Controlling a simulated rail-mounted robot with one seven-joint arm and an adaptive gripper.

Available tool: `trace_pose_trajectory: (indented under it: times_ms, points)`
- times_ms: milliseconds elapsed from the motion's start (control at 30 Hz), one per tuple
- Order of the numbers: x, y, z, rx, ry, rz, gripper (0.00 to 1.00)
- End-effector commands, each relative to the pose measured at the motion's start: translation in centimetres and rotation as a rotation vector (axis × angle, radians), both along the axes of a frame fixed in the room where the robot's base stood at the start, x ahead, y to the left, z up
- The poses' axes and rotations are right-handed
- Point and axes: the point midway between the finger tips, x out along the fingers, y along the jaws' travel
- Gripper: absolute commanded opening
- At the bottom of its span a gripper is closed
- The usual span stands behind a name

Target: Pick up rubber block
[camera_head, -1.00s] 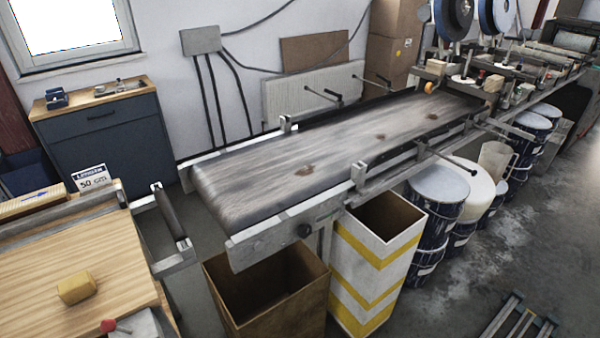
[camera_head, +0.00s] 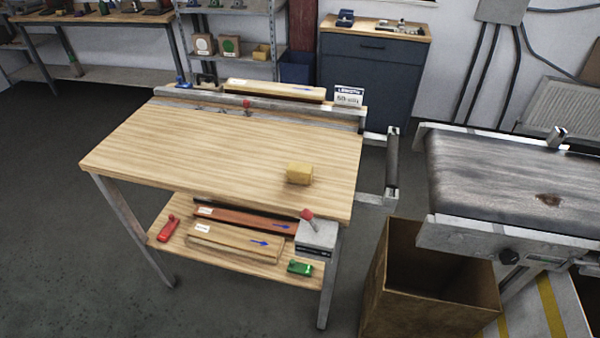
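A small tan-yellow block (camera_head: 299,173), which looks like the rubber block, lies on the wooden worktable (camera_head: 190,145). It sits near the table's front right corner, with bare wood around it. Its whole top and front show. My gripper is not in view.
A grey box with a red knob (camera_head: 317,237) is fixed at the table's front right edge. A metal fence (camera_head: 270,107) runs along the back. A brown open bin (camera_head: 400,300) and the conveyor (camera_head: 490,180) stand to the right. The lower shelf (camera_head: 160,240) holds wood pieces and tools.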

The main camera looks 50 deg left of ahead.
Motion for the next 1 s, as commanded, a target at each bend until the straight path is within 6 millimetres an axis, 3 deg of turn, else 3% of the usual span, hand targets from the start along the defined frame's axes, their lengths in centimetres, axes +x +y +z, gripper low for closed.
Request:
trace_pose_trajectory:
  times_ms: [267,633,1000]
  points:
    - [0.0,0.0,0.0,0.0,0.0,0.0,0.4]
    - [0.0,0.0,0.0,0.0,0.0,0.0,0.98]
    - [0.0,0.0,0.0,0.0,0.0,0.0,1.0]
